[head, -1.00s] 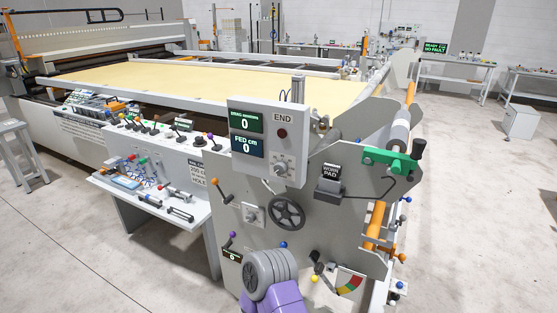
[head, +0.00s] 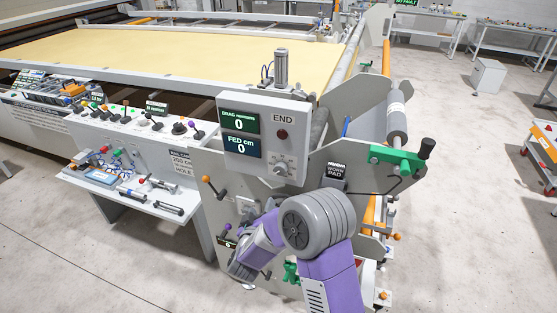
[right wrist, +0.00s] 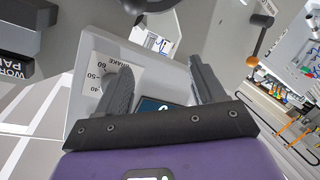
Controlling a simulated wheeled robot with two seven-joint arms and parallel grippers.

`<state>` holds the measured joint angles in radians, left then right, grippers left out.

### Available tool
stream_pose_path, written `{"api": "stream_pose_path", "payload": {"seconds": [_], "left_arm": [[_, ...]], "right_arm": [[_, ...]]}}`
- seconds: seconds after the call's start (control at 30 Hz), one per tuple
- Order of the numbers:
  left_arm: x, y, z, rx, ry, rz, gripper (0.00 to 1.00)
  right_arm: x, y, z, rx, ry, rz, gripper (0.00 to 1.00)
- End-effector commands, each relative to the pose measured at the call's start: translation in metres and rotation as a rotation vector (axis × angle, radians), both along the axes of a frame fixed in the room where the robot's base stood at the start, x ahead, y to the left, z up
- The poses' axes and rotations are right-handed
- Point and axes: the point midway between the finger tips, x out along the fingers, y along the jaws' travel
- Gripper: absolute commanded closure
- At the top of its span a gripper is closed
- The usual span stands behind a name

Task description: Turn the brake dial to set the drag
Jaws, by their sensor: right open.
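The brake dial (head: 281,168) is a small pale knob on a square plate, low on the grey END control box (head: 288,118). The drag display (head: 240,122) reads 0. In the right wrist view, seen upside down, the BRAKE scale plate (right wrist: 98,76) shows 40, 50 and 60; a finger covers much of the dial. My right gripper (right wrist: 160,66) is open and empty, its fingers spread before the box face. In the head view my right gripper (head: 243,272) shows low, left of my bent arm. Whether it touches the dial cannot be told. My left gripper is out of view.
The FED cm display (head: 243,146) reads 0. A black WORN PAD block (head: 335,176) and green crank arm (head: 400,158) are at right. A tool shelf (head: 135,192) is at left.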

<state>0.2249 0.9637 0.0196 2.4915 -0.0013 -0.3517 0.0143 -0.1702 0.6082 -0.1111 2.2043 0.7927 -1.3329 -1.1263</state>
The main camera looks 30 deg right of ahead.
Motion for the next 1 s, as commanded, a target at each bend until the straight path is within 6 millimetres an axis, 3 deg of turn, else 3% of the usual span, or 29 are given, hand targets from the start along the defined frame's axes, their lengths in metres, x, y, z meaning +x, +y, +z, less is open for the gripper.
{"api": "stream_pose_path", "payload": {"seconds": [0.03,0.1,0.2,0.7,1.0], "left_arm": [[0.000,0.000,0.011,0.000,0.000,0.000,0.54],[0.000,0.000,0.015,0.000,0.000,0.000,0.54],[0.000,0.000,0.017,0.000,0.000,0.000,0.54],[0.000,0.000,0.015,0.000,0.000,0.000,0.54],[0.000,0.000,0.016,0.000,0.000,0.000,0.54]], "right_arm": [[-0.001,-0.007,0.036,-0.066,-0.028,-0.051,0.31],[-0.006,-0.015,0.065,-0.139,-0.042,-0.116,0.31],[-0.011,-0.022,0.085,-0.194,-0.046,-0.174,0.31],[0.029,-0.075,0.087,-0.211,-0.044,-0.191,0.31],[0.036,-0.081,0.088,-0.210,-0.044,-0.187,0.31]]}}
